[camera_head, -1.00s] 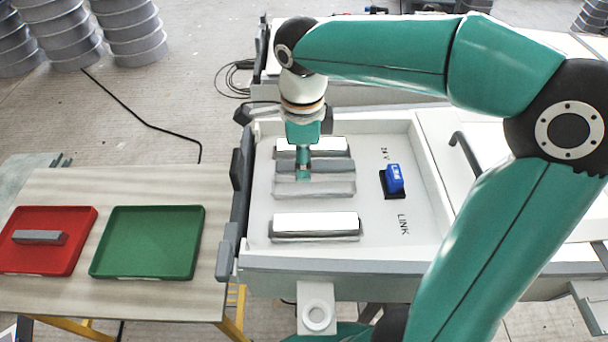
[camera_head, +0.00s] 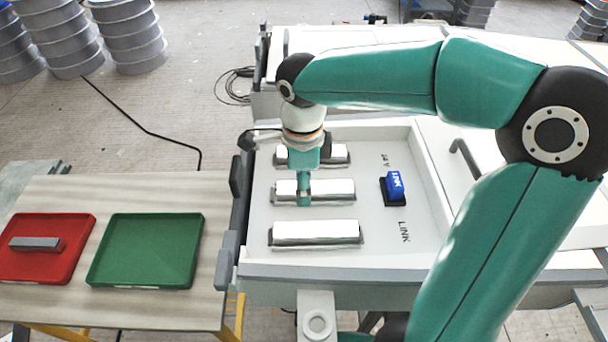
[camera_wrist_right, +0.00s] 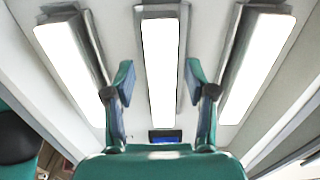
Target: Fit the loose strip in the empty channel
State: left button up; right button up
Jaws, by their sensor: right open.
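Three bright white strips lie in parallel in the white mould bay. The middle strip (camera_head: 335,188) lies in its channel in line with the others; it also shows between my fingers in the right wrist view (camera_wrist_right: 160,50). The near strip (camera_head: 315,232) and the far strip (camera_head: 338,152) lie in their own channels. My right gripper (camera_head: 304,203) is over the middle strip, its fingers open on either side of it in the right wrist view (camera_wrist_right: 160,90). I cannot tell if the fingertips touch it. My left gripper is not in view.
A blue switch block (camera_head: 394,186) stands right of the strips. On the side table, a grey bar (camera_head: 36,243) lies in the red tray (camera_head: 30,270); the green tray (camera_head: 145,250) is empty. The bay's raised rim (camera_head: 430,175) borders the strips.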

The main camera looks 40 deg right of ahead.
notch_tip(320, 180, up, 12)
jog(key=p, duration=0.1)
jog(key=shift+p, duration=0.35)
dwell(0.4)
jog(key=shift+f, duration=0.1)
